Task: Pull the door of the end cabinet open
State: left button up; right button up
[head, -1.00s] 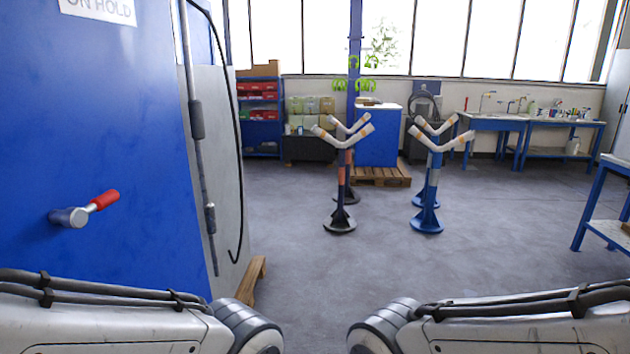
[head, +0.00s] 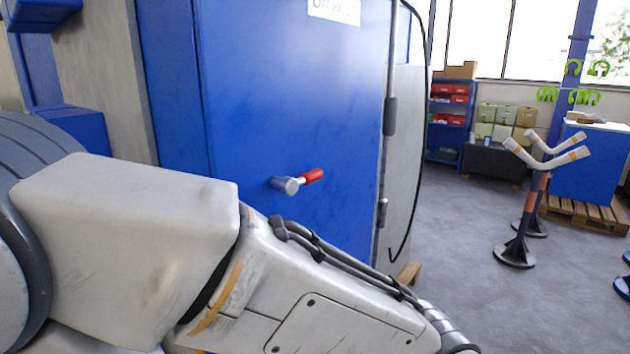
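The end cabinet's blue door (head: 290,110) fills the middle left of the head view and looks shut. Its handle (head: 300,181) is a grey hub with a short lever and a red grip, pointing right and slightly up. A white sign (head: 334,10), partly cut off, is on the door's upper part. A vertical grey rod with sleeves runs along the door's right edge. My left arm crosses the lower part of the view in front of the cabinet. Neither gripper is in view.
A black hose (head: 424,130) hangs at the cabinet's right side. Grey floor (head: 450,240) between cabinet and stands is clear.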

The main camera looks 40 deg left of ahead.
aim_at(293, 89)
jog(key=u, duration=0.55)
jog(key=k, duration=1.3)
jog(key=u, duration=0.05)
jog(key=i, duration=0.8)
jog(key=z, duration=0.1)
